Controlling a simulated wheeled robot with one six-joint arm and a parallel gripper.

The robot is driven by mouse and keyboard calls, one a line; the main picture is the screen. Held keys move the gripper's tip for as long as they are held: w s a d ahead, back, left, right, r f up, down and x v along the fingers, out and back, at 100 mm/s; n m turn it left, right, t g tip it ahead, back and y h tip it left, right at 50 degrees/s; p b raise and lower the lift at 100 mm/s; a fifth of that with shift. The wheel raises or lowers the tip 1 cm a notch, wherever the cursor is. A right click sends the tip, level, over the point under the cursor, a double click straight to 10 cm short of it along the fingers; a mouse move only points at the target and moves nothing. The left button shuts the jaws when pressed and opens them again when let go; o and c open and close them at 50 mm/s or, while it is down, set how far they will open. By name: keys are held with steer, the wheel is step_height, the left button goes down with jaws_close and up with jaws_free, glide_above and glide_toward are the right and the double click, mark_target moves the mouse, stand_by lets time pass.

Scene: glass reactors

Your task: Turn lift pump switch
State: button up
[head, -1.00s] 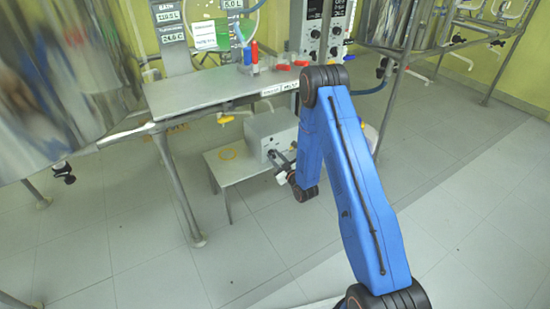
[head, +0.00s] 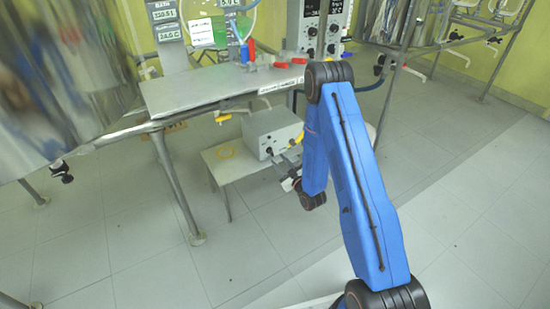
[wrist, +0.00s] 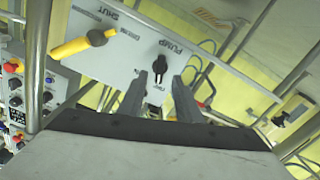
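The pump switch is a small black knob (wrist: 160,64) on a pale panel (wrist: 118,58) beside the word PUMP in the wrist view. In the head view the grey pump box (head: 274,131) stands on a low white table; the knob is too small there to make out its setting. My gripper (wrist: 160,78) is open, its two dark fingers apart with nothing between them. The fingertips point at the panel just below the knob in the picture, one to each side. I cannot tell whether they touch it. In the head view my gripper (head: 287,163) is in front of the box.
A yellow handle (wrist: 82,44) sits left of the knob, near the word SHUT. The low white table (head: 232,168) stands under a metal bench (head: 190,92) with red and blue valve handles. A large shiny vessel (head: 70,80) is at left. Open floor lies in front.

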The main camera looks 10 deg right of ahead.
steer(key=v, duration=1.1)
steer(key=shift+s, duration=0.1)
steer(key=w+r+g+h, duration=0.2)
steer(key=w+r+g, duration=0.15)
steer(key=r, duration=0.75)
steer(key=s+d+r+m+g+h, duration=0.1)
steer(key=s+d+r+h, duration=0.15)
steer(key=r, duration=0.45)
steer(key=s+d+r+m+g+h, duration=0.1)
steer(key=s+r+g, duration=0.1)
steer(key=s+r, duration=0.3)
steer(key=s+r+m+g, duration=0.1)
steer(key=s+r, duration=0.4)
steer(key=s, duration=0.7)
steer(key=s+a+r+m+g, duration=0.1)
steer(key=s+r+m+g, duration=0.1)
steer(key=s, duration=0.9)
steer(key=s+r+m+g, duration=0.2)
steer(key=s+r, duration=0.5)
steer(key=s, duration=0.5)
steer(key=shift+s+a+r+g, duration=0.35)
steer(key=shift+g, duration=0.1)
